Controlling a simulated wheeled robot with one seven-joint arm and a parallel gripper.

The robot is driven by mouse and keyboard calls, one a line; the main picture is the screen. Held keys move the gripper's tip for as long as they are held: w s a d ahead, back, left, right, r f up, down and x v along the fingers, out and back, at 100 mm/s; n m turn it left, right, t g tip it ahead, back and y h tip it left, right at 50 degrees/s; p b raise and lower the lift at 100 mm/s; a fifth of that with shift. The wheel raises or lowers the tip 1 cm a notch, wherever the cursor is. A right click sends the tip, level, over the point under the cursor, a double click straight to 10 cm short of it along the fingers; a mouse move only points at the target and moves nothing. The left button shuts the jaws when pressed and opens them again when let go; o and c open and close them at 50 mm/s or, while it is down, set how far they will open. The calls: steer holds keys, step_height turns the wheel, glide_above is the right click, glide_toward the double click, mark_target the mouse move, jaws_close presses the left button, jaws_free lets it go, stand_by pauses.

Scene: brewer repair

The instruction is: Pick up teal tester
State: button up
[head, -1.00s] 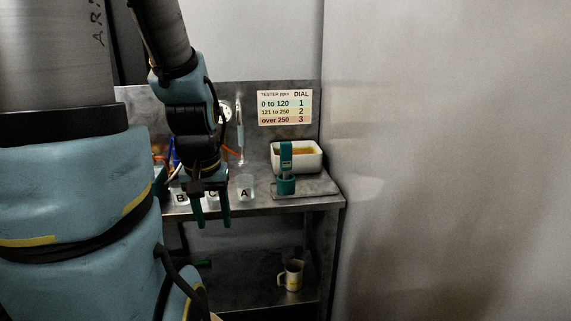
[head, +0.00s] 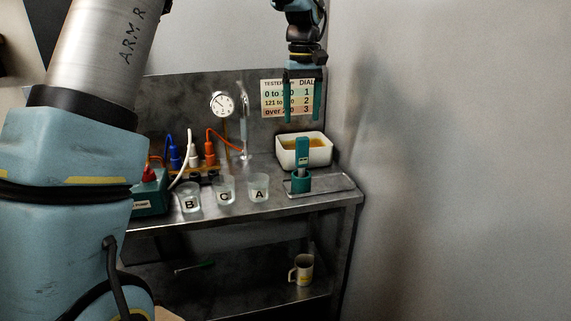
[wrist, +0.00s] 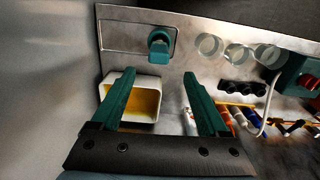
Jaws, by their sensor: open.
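The teal tester (head: 302,165) stands upright in a teal base on a flat metal tray at the right of the bench. In the wrist view the tester (wrist: 159,45) shows from above, past the fingertips and between their lines. My gripper (head: 303,120) is open and empty, with its teal fingers pointing down above the tester, in front of the wall chart. In the wrist view my gripper's fingers (wrist: 159,75) are spread wide, apart from the tester.
A white tub (head: 318,150) with amber contents stands just behind the tester. Glasses marked B (head: 190,203), C (head: 224,192) and A (head: 259,190) stand to its left. A wall (head: 450,160) bounds the right side. A mug (head: 301,271) is on the lower shelf.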

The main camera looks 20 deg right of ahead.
glide_toward(302, 166)
steer(key=shift+w+d+f+p, duration=0.1)
steer(key=shift+w+p, duration=0.35)
steer(key=shift+w, duration=0.35)
steer(key=shift+s+d+f+p, duration=0.15)
steer(key=shift+f+p, duration=0.4)
steer(key=shift+f, duration=0.85)
steer(key=shift+s+a+f+p, duration=0.15)
steer(key=shift+f+p, duration=0.35)
steer(key=shift+f, duration=0.85)
steer(key=shift+d, duration=0.1)
jaws_close()
